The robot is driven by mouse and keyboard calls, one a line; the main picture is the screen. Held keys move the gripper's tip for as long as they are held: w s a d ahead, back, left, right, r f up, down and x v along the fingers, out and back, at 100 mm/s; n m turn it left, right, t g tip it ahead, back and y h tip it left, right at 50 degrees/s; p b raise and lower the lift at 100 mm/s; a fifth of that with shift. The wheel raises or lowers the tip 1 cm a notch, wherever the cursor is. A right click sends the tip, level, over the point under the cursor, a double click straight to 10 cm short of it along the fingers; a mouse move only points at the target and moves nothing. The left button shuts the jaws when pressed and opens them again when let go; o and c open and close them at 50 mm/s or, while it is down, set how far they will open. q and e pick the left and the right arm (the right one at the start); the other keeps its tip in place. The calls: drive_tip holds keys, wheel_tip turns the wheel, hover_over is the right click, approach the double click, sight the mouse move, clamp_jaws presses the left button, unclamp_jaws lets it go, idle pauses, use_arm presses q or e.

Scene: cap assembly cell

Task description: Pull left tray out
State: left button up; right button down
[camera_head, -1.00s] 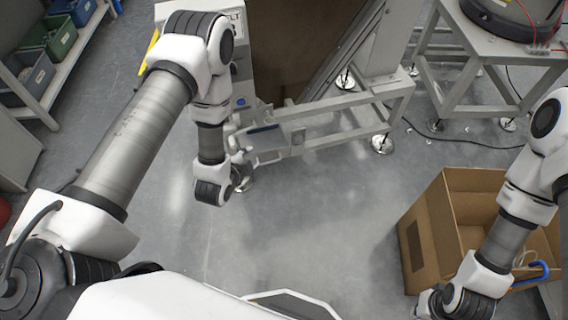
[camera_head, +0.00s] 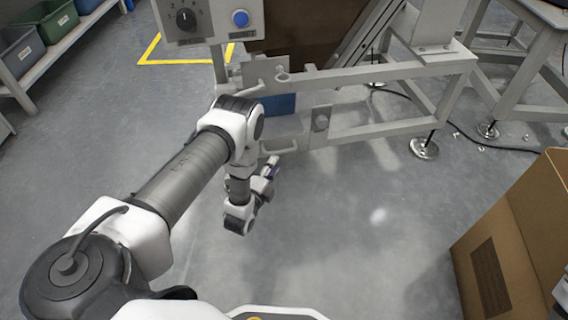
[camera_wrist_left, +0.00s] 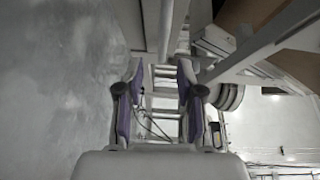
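At the lower front of the grey machine frame, what looks like the left tray shows a blue part (camera_head: 281,104) behind a grey front with a small bar. My left gripper (camera_head: 270,172) hangs just in front of and below it, pointing toward the frame, apart from it as far as I can see. In the left wrist view my left gripper (camera_wrist_left: 160,90) shows two purple-padded fingers spread apart, with nothing held between them. The forearm hides part of the frame's left side.
A control box with a knob and blue button (camera_head: 240,18) stands above the tray. A cardboard box (camera_head: 515,240) sits at the right. A levelling foot (camera_head: 424,147) and black cable (camera_head: 470,135) are on the floor. The middle floor is clear.

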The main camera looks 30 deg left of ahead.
sight(282, 150)
use_arm(q)
drive_tip(key=w+b, duration=0.1)
drive_tip(key=w, duration=0.1)
drive_tip(key=w+b, duration=0.1)
drive_tip(key=w, duration=0.1)
drive_tip(key=w+a+b, duration=0.1)
drive_tip(key=w, duration=0.1)
drive_tip(key=shift+w+f+b, duration=0.1)
drive_tip(key=shift+w+b, duration=0.3)
drive_tip(key=shift+w, duration=0.2)
clamp_jaws()
